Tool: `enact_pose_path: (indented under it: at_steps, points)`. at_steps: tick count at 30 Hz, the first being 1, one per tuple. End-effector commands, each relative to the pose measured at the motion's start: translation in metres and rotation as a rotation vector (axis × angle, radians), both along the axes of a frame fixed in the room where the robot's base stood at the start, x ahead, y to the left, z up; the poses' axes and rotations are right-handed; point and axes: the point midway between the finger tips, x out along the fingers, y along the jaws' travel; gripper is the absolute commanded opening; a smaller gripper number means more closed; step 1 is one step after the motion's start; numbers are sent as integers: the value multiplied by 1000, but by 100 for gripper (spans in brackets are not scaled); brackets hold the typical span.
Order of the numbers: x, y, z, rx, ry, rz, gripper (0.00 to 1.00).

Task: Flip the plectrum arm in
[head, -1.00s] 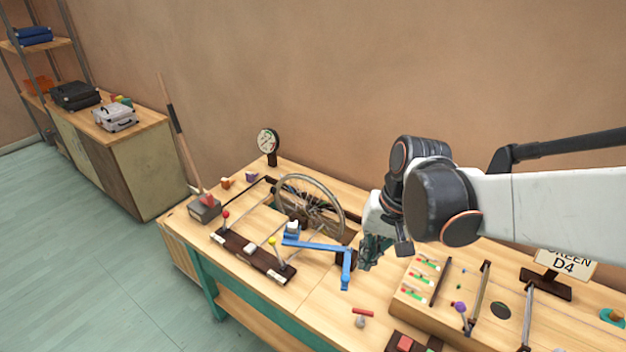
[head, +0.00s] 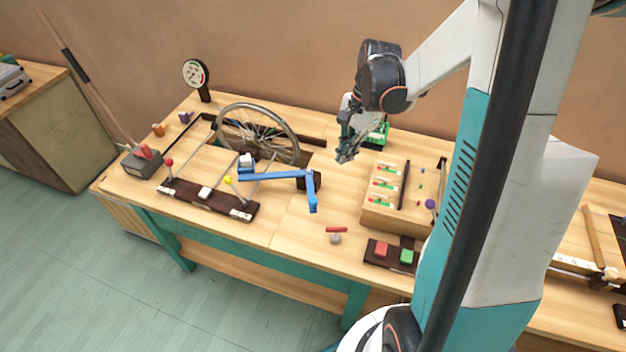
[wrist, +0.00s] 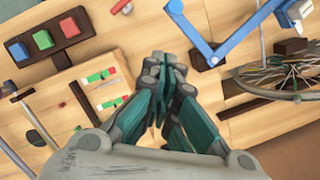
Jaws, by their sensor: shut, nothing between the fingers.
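The plectrum arm appears to be the blue jointed arm (head: 280,176) beside the spoked wheel (head: 258,133). It runs right from a blue and white mount (head: 246,164), then bends toward the front edge, its tip away from the wheel. In the wrist view the blue arm (wrist: 184,30) is at the top and the wheel (wrist: 291,78) at the right. My gripper (head: 345,157) is shut and empty, above the table to the right of the blue arm and apart from it. Its fingers (wrist: 168,66) point toward the table in the wrist view.
A dark base with red and yellow knobbed levers (head: 210,197) stands before the wheel. A dial gauge (head: 196,75) is behind. A wooden box with sliders (head: 384,190) and a red and green button panel (head: 393,254) are at right. Bare tabletop lies between arm and box.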

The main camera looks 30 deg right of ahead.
Motion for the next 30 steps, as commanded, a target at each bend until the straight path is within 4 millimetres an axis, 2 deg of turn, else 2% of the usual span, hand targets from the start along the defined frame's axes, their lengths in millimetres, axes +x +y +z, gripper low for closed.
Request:
enact_pose_path:
  at_steps: [1, 6, 16, 20, 23, 30]
  points:
    - [1, -7, -7, 1, 11, -36, 0]
    - [2, -16, -13, 2, 30, -95, 0]
    - [2, -16, -14, 2, 32, -99, 0]
    - [2, -15, -20, 2, 32, -98, 0]
    - [2, -12, -32, 2, 32, -97, 0]
    - [0, -2, -77, 2, 32, -97, 0]
